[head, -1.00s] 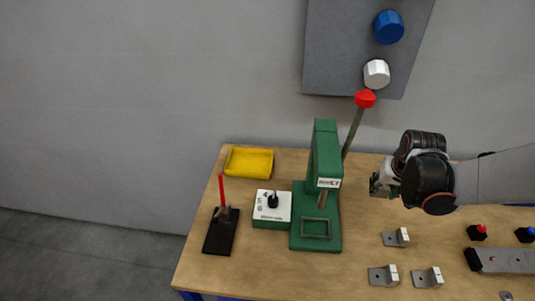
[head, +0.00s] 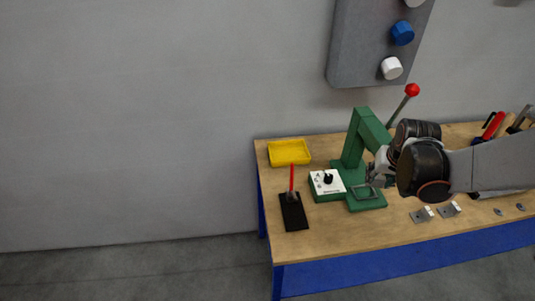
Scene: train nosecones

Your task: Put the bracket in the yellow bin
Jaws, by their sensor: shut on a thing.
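The yellow bin (head: 289,153) is a shallow tray at the back left corner of the table, and it looks empty. My gripper (head: 373,177) is in front of the green press, to the right of the bin and apart from it. It is shut on a small grey piece, probably the bracket, which is too small and covered to make out clearly. Two other metal brackets with pale blocks, one on the left (head: 421,215) and one on the right (head: 449,209), lie on the table below my arm.
A white-topped control box (head: 327,184) and a black stand with a red upright (head: 293,211) are at the left. Tools (head: 494,125) stand at the right.

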